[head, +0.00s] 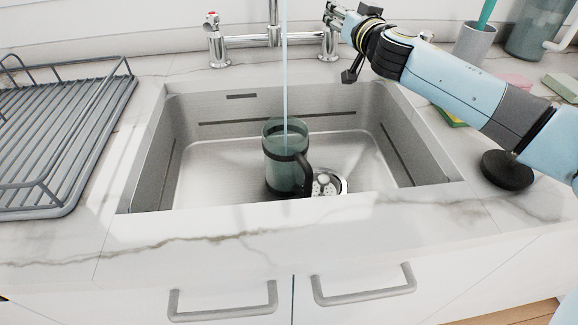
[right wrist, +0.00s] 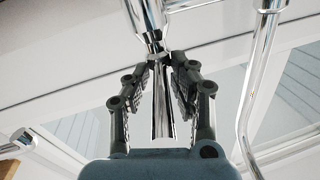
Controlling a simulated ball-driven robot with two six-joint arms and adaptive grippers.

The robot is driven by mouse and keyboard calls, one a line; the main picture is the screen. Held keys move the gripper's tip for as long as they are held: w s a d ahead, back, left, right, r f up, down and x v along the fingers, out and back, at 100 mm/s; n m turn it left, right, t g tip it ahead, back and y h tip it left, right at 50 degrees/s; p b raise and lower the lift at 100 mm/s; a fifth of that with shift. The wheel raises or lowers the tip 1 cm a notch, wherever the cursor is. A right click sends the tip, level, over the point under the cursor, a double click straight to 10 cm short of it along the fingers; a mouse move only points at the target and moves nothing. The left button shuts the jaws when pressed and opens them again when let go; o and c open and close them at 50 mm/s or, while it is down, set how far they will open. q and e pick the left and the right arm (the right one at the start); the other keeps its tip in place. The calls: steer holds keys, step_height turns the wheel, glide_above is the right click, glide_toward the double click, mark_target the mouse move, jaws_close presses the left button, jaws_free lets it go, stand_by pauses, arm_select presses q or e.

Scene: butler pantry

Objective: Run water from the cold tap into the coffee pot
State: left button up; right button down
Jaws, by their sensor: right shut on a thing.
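The coffee pot (head: 280,170), dark translucent with black bands and a black handle, stands upright in the sink below the spout. A thin stream of water (head: 285,75) runs down into it. My right gripper (head: 334,17) is at the right tap (head: 329,46), the one without a red mark. In the right wrist view my right gripper (right wrist: 161,75) is shut on the chrome tap lever (right wrist: 162,112). The left tap (head: 214,38) has a red mark on top. My left gripper is not in view.
A grey dish rack (head: 68,213) stands left of the steel sink (head: 160,185). A strainer (head: 335,182) lies beside the pot. At the right are a grey cup (head: 473,46), a green-tinted jug (head: 528,38) and sponges (head: 562,86). The front counter strip is clear.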

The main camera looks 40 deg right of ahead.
steer(key=shift+w+r, duration=0.1)
steer(key=shift+r, duration=0.05)
steer(key=shift+a+m+h+b, duration=0.15)
steer(key=shift+m+h+b, duration=0.15)
steer(key=shift+m+h, duration=0.25)
steer(key=shift+m+g+h, duration=0.25)
steer(key=shift+g+h, duration=0.25)
steer(key=shift+h, duration=0.15)
steer(key=shift+w+a+h+b, duration=0.1)
steer(key=shift+h+b, duration=0.2)
steer(key=shift+b, duration=0.1)
